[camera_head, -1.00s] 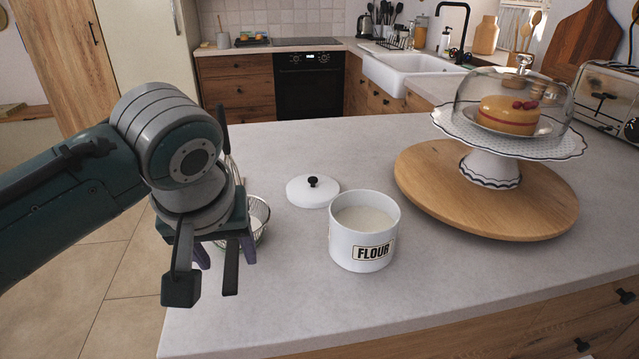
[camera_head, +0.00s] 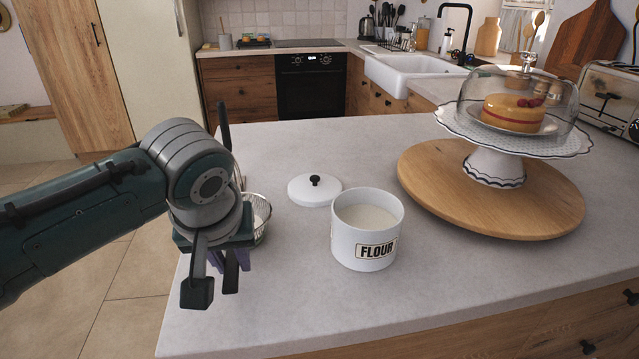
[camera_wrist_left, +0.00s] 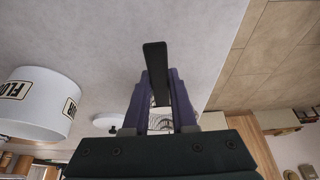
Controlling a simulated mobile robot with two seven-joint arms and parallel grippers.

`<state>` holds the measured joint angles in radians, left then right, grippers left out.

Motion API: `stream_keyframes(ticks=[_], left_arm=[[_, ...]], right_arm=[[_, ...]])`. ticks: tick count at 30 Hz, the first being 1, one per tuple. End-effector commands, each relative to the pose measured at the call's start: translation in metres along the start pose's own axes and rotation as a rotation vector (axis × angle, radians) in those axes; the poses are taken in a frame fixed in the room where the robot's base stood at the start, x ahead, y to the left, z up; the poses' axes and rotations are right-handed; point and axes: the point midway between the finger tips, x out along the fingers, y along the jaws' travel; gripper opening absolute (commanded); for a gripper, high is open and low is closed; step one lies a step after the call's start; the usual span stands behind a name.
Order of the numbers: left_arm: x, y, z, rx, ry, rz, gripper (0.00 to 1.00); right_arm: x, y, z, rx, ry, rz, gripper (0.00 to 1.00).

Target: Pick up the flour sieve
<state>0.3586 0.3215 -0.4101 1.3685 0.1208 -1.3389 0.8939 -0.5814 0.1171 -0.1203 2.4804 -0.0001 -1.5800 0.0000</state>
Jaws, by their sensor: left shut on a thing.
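The flour sieve is a wire basket (camera_head: 260,214) at the left edge of the counter, partly hidden behind my left gripper. Its dark handle (camera_head: 231,275) points towards the front. My left gripper (camera_head: 230,262) has its purple fingers closed on this handle. In the left wrist view, the black handle (camera_wrist_left: 155,62) runs between the fingers (camera_wrist_left: 158,85), and part of the wire basket (camera_wrist_left: 161,121) shows behind them. I cannot tell whether the basket touches the counter. My right gripper is not in view.
A white flour canister (camera_head: 365,245), open and filled, stands right of the sieve. Its white lid (camera_head: 314,190) lies behind it. A round wooden board (camera_head: 540,210) carries a domed cake stand (camera_head: 492,165) at the right. The counter front (camera_head: 300,305) is clear.

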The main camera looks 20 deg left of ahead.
Motion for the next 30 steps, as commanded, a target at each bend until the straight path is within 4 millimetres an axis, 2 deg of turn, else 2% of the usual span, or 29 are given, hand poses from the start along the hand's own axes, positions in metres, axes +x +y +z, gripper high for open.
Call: stream_keyframes(ticks=[1,5,20,26,30], left_arm=[[0.0,0.0,0.0,0.0,0.0,0.0,0.14],[0.0,0.0,0.0,0.0,0.0,0.0,0.0],[-0.005,0.0,-0.002,0.0,0.001,0.0,0.0],[-0.032,0.001,-0.014,0.0,0.004,0.003,0.0],[-0.071,0.001,-0.031,-0.002,0.007,0.006,0.0]], right_arm=[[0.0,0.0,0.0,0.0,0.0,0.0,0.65],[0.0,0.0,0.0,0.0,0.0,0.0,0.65],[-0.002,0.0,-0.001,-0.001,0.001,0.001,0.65],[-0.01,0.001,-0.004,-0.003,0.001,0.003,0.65],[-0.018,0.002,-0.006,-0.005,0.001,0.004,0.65]])
